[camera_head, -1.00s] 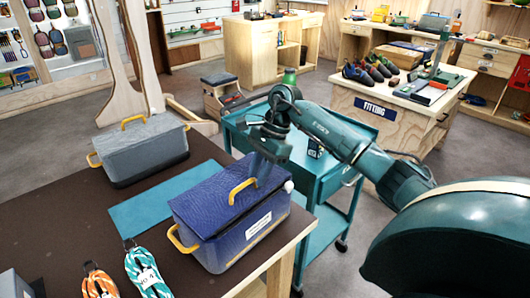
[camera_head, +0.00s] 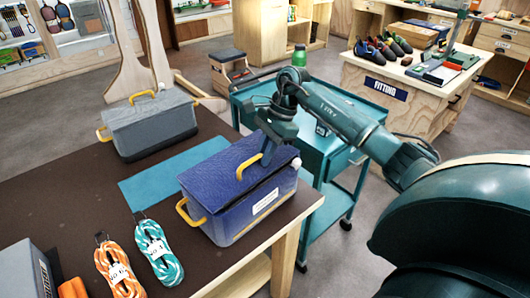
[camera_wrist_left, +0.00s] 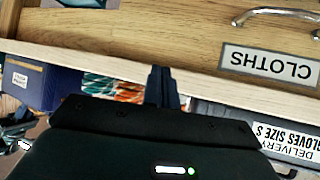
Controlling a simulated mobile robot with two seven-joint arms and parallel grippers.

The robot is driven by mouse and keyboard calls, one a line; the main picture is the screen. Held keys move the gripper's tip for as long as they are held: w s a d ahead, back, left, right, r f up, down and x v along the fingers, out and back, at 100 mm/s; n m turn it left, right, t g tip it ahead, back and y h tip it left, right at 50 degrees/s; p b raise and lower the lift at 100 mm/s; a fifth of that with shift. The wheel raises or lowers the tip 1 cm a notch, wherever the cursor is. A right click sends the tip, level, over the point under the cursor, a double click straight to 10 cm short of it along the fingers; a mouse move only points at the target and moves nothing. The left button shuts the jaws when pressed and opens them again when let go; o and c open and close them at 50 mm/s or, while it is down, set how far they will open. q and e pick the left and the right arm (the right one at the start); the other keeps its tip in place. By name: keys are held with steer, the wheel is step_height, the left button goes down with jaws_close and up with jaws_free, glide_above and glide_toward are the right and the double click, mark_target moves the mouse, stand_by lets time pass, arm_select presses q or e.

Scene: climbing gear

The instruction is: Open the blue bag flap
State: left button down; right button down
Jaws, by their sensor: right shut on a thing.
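The blue bag (camera_head: 264,206) stands on the brown-topped table in the head view. Its flap (camera_head: 218,172) lies over the top, down or nearly down, with a yellow handle (camera_head: 240,170) on it. My right gripper (camera_head: 267,160) reaches down from above and is shut at the handle's right side; its fingertips are partly hidden. The blue bag also shows at the left of the left wrist view (camera_wrist_left: 42,84). In that view my left gripper (camera_wrist_left: 163,72) has its fingers together with nothing visible between them. It is in front of a wooden drawer front.
A grey bag (camera_head: 150,128) and a teal mat (camera_head: 165,180) are on the table (camera_head: 85,205). Coiled orange (camera_head: 118,268) and teal (camera_head: 158,252) ropes lie at the front. A teal cart (camera_head: 300,130) stands right behind the blue bag.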

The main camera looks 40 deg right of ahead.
steer(key=shift+w+r+p, duration=0.3)
steer(key=shift+r+p, duration=0.05)
steer(key=shift+r, duration=0.4)
steer(key=c, duration=0.8)
jaws_free()
steer(key=shift+f, duration=0.15)
steer(key=shift+s+d+r+p, duration=0.1)
steer(key=shift+s+r+p, duration=0.3)
steer(key=shift+r, duration=0.45)
steer(key=shift+s+r+p, duration=0.25)
steer(key=shift+r+p, duration=0.25)
steer(key=shift+r, duration=0.3)
steer(key=shift+s+d+r+p, duration=0.1)
steer(key=shift+s+r+p, duration=0.3)
steer(key=shift+r, duration=0.45)
steer(key=s+r, duration=0.4)
steer(key=s, duration=0.2)
steer(key=shift+d, duration=0.35)
